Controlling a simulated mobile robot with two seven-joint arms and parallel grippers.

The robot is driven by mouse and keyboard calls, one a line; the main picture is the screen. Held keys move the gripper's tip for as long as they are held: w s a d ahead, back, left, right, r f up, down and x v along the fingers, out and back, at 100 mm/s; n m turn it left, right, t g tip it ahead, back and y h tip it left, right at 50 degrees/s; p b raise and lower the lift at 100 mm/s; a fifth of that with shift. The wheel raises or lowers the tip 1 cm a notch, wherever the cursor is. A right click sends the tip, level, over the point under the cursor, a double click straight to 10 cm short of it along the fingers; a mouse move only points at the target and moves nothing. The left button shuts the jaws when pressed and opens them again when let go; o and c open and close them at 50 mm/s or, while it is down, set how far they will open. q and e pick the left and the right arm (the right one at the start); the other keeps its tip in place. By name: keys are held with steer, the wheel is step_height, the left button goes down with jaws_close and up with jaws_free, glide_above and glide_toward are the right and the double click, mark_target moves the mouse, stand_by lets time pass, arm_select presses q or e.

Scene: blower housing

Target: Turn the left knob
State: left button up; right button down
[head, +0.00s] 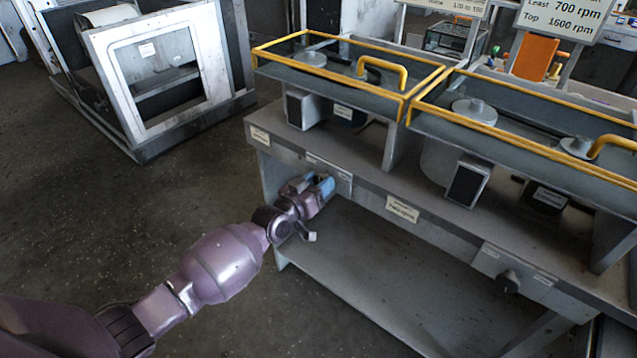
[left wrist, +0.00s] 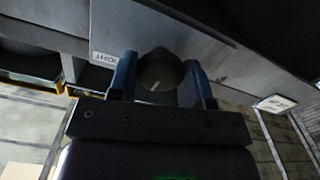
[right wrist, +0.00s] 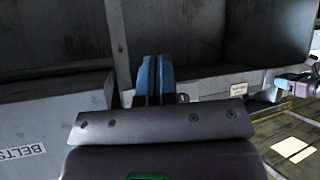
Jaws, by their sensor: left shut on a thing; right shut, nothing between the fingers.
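The left knob (left wrist: 161,72) is a dark round knob with a light pointer line on a grey panel. In the left wrist view it sits between the blue fingers of my left gripper (left wrist: 160,82), which is shut on it. In the head view my left gripper (head: 318,187) reaches the left panel on the bench front and hides the knob. The right knob (head: 508,281) is black and sits on its own panel at the bench's right. My right gripper (right wrist: 155,80) is shut and empty in the right wrist view, and is not seen in the head view.
The grey bench (head: 340,265) has a lower shelf. Above it stand two yellow-edged covers, the left one (head: 345,85) and the right one (head: 540,150). A white-framed machine (head: 160,75) stands at the back left. A box labelled BELTS (right wrist: 50,140) is near my right gripper.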

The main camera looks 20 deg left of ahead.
arm_select(q)
steer(key=o, duration=0.9)
steer(key=shift+s, duration=0.1)
steer(key=p+v, duration=0.1)
steer(key=v, duration=0.9)
steer(key=shift+s+a, duration=0.15)
steer(key=shift+s, duration=0.15)
steer(key=s+a+f+g+y, duration=0.1)
steer(key=s+f+g+y, duration=0.1)
steer(key=s, duration=0.7)
steer(key=s+a+f+g+y, duration=0.1)
steer(key=s+f+g+y, duration=0.1)
steer(key=s+f, duration=0.3)
steer(key=s+a+f+g+y, duration=0.1)
steer(key=s+f+g+y, duration=0.1)
steer(key=s, duration=1.1)
steer(key=shift+s+a+f, duration=0.1)
steer(key=shift+s+f, duration=0.05)
steer(key=shift+f, duration=0.25)
steer(key=shift+s+a+f, duration=0.15)
steer(key=shift+f, duration=0.25)
